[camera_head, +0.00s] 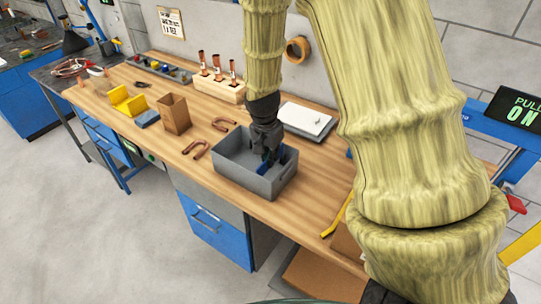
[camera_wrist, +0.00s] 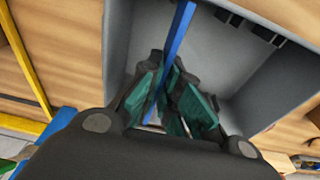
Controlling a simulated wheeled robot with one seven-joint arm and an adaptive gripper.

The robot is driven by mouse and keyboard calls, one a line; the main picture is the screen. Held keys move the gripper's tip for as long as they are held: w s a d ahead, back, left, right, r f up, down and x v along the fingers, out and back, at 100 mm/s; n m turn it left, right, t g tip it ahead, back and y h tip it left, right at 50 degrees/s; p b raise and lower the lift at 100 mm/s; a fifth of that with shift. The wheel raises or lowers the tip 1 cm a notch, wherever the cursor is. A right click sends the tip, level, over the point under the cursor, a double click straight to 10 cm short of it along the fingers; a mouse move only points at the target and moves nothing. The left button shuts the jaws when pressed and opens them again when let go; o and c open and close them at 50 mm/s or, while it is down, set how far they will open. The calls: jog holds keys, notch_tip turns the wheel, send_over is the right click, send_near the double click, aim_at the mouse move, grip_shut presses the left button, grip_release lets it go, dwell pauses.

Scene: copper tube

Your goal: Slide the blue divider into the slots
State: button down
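The grey open bin (camera_head: 240,182) stands on the wooden workbench. My gripper (camera_head: 267,153) reaches down into the bin from above. In the wrist view my gripper (camera_wrist: 168,105) has its green-padded fingers on both sides of the thin blue divider (camera_wrist: 178,38), which is seen edge-on, and it appears shut on it. In the head view the blue divider (camera_head: 263,171) shows only in part, low inside the bin beside the fingers. Dark slots (camera_wrist: 252,27) show in the bin wall, to the right of the divider and apart from it. The divider's lower edge is hidden.
A brown box (camera_head: 174,114) and a yellow holder (camera_head: 127,101) stand farther left. A wooden block with copper tubes (camera_head: 217,88) and a white pad (camera_head: 305,119) are behind. A yellow bar (camera_head: 337,214) lies at right.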

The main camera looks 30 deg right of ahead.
jog(key=shift+f+b, duration=1.15)
jog(key=shift+f, duration=1.65)
jog(key=c, duration=1.6)
grip_release()
jog(key=shift+o, duration=0.2)
jog(key=shift+r, duration=0.15)
jog(key=r, duration=0.4)
jog(key=a+r, duration=0.1)
jog(key=r, duration=0.6)
jog(key=shift+s+a+r, duration=0.3)
jog(key=shift+r, duration=0.05)
